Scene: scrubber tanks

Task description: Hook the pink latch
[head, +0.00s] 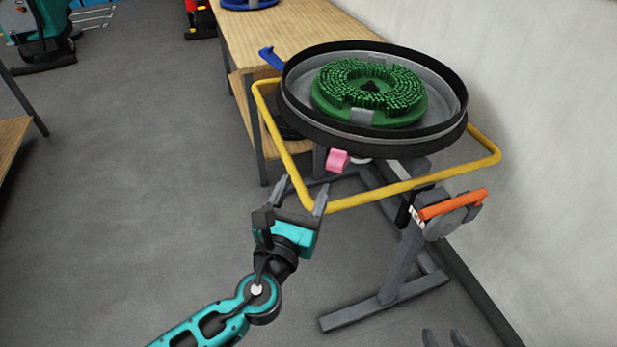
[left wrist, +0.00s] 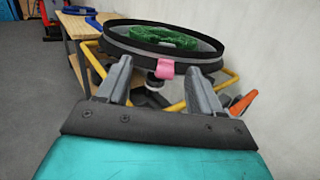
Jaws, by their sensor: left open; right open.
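The pink latch (head: 337,160) sits below the near rim of the round black tank (head: 300,113). It also shows in the left wrist view (left wrist: 166,68), near the tank's front edge and between my fingers in the picture. I cannot tell whether it is hooked. My left gripper (head: 294,198) is open and empty, in front of the latch and to its left, with a gap between them. It is close to the yellow frame's front left corner. Only the fingertips of my right gripper (head: 445,338) show at the bottom edge, apart and empty.
A yellow tube frame (head: 400,187) runs around the tank. A green brush (head: 330,95) lies inside the tank. An orange handle (head: 453,204) is on the grey stand at right. A wooden table (head: 275,38) stands behind.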

